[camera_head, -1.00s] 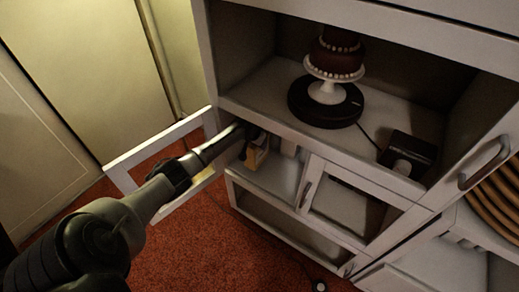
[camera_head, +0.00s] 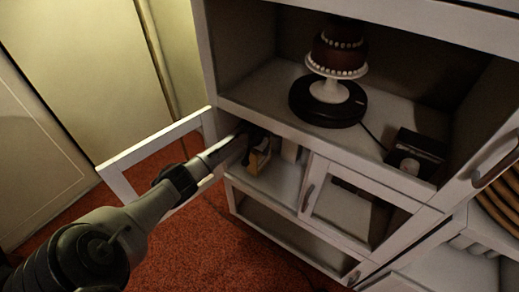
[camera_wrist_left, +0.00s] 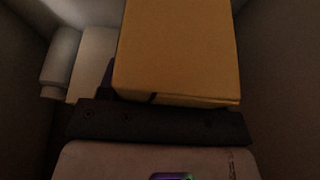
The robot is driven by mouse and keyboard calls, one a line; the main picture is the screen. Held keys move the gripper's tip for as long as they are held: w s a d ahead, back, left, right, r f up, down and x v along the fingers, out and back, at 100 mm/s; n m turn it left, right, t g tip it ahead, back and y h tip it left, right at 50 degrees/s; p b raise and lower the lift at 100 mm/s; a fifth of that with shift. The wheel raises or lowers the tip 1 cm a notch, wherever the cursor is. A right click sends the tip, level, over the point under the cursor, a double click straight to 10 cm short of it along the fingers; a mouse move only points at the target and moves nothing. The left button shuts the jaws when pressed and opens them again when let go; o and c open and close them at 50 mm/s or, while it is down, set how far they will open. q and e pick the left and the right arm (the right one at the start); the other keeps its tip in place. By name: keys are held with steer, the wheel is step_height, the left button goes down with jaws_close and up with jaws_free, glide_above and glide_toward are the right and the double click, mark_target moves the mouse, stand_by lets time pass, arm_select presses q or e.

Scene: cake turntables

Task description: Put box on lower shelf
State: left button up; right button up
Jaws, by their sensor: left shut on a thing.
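A yellow-orange box (camera_head: 258,161) is inside the open lower compartment of the white cabinet, below the cake's shelf. In the left wrist view the box (camera_wrist_left: 178,50) fills the upper middle, directly beyond the dark gripper body. My left gripper (camera_head: 245,146) reaches into this compartment from the left and is shut on the box. Its fingertips are mostly hidden in shadow and by the box. I cannot tell whether the box touches the compartment's lower shelf (camera_head: 272,184). My right gripper is not in view.
The compartment's framed door (camera_head: 150,150) stands open to the left, with my arm passing over it. A cake (camera_head: 338,55) on a dark turntable (camera_head: 322,108) and a black box (camera_head: 416,150) stand on the shelf above. White rolls (camera_wrist_left: 80,60) stand beside the box.

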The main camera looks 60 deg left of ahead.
arm_select(q)
steer(key=o, duration=1.5)
steer(key=shift+f, duration=0.1)
steer(key=shift+c, duration=0.2)
